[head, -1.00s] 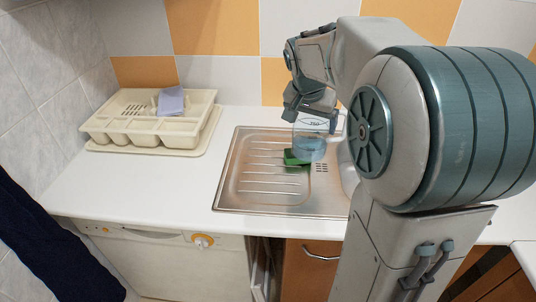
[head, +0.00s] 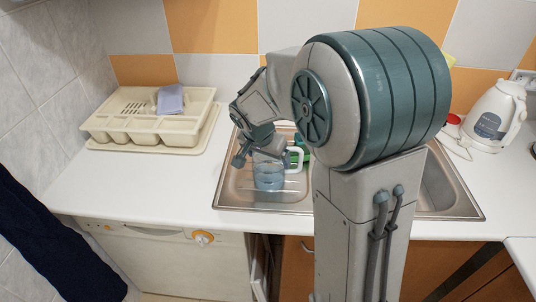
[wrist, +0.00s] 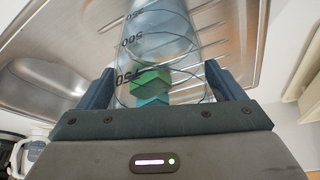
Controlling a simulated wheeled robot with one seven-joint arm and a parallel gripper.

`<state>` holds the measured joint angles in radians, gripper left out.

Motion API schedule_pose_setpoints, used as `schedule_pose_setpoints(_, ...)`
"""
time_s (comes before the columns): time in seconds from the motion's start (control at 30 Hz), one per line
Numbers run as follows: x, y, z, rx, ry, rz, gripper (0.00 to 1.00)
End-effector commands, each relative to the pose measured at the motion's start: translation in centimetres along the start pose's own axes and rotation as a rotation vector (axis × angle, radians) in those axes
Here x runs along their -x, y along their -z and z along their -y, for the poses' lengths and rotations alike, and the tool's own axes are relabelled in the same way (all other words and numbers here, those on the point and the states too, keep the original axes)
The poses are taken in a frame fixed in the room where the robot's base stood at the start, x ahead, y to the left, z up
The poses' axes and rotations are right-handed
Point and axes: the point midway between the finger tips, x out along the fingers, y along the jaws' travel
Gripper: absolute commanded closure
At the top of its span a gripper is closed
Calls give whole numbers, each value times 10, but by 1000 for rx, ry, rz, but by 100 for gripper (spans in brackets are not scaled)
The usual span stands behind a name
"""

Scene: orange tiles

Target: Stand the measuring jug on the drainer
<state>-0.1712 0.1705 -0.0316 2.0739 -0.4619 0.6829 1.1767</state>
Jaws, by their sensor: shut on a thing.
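The clear, bluish measuring jug (head: 268,174) has a pale handle on its right side in the head view. It is roughly upright over the ridged metal drainboard (head: 232,190) of the sink; I cannot tell how high its base is. My gripper (head: 262,152) is shut on the jug's upper part. In the wrist view, the jug (wrist: 155,35) with dark scale marks lies between the two fingers (wrist: 160,88). A cream drainer rack (head: 150,138) with front compartments stands on the counter at the left, holding a lilac cloth-like item (head: 170,99).
A green item (head: 301,143) is on the sink unit behind the jug's handle, partly hidden. A white kettle (head: 496,116) and a red item (head: 453,120) stand at the right. The white counter (head: 190,180) between rack and sink is clear. Tiled walls bound the back and left.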

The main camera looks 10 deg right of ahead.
Motion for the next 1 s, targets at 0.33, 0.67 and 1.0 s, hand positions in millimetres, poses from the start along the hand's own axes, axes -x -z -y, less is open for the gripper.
schedule_pose_setpoints(0.33, -4, -1, 0, -1, 1, -1, 49)
schedule_pose_setpoints(0.67, 0, 0, 0, 0, 0, 0, 0)
schedule_pose_setpoints(1.0, 55, 0, 0, -1, 5, -4, 0)
